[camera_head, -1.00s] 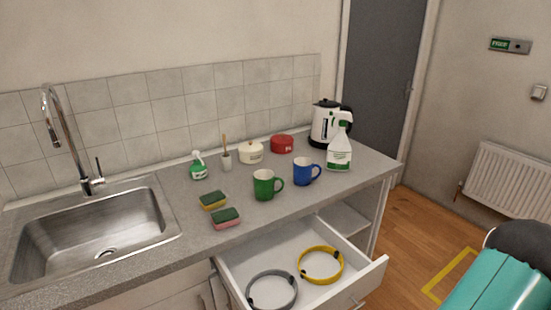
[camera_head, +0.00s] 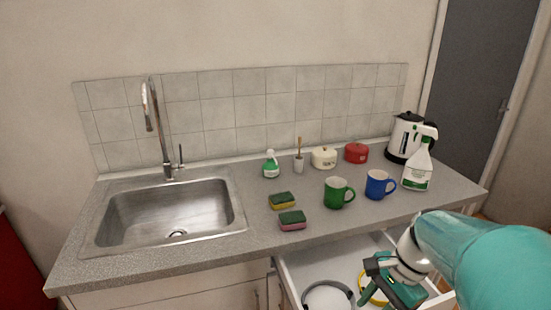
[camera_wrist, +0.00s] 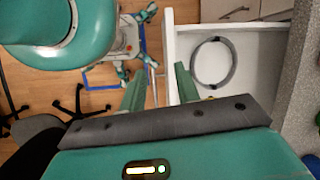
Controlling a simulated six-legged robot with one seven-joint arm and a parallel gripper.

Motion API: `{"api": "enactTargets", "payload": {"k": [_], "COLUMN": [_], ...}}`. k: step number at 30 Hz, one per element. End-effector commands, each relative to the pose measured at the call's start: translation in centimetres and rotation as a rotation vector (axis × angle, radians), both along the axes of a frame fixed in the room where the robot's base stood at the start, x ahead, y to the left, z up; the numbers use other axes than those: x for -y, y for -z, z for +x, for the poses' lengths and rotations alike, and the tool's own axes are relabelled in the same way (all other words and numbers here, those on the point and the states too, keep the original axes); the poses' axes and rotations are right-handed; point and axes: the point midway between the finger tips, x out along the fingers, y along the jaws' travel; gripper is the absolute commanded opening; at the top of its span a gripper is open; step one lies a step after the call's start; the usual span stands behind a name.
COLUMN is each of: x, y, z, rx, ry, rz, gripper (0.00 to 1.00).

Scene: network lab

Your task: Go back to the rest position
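My gripper (camera_head: 392,287) is at the lower right of the head view, low over the open white drawer (camera_head: 300,262). In the wrist view my gripper (camera_wrist: 160,82) has its two green fingers apart with nothing between them, over the drawer's edge. A grey cable coil (camera_head: 328,296) lies in the drawer and also shows in the wrist view (camera_wrist: 212,63). A yellow cable coil (camera_head: 371,288) lies beside it, mostly hidden behind my gripper; only a sliver shows in the wrist view.
On the counter (camera_head: 200,255) stand a green mug (camera_head: 338,193), a blue mug (camera_head: 379,185), two sponges (camera_head: 284,201), a spray bottle (camera_head: 418,168) and a kettle (camera_head: 404,137). The sink (camera_head: 175,215) is at left. An office chair base (camera_wrist: 65,115) shows on the floor.

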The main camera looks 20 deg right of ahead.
Motion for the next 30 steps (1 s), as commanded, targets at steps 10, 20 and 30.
{"api": "enactTargets", "payload": {"k": [10, 20, 30], "x": [-9.9, -14.1, -14.0], "y": [-5.5, -8.2, -8.2], "z": [0.7, 0.0, 0.0], "rx": [0.404, 0.612, 0.611], "ry": [-0.86, -1.265, -1.266], "rz": [-0.437, -0.671, -0.672], "gripper": [0.32, 0.32, 0.32]}}
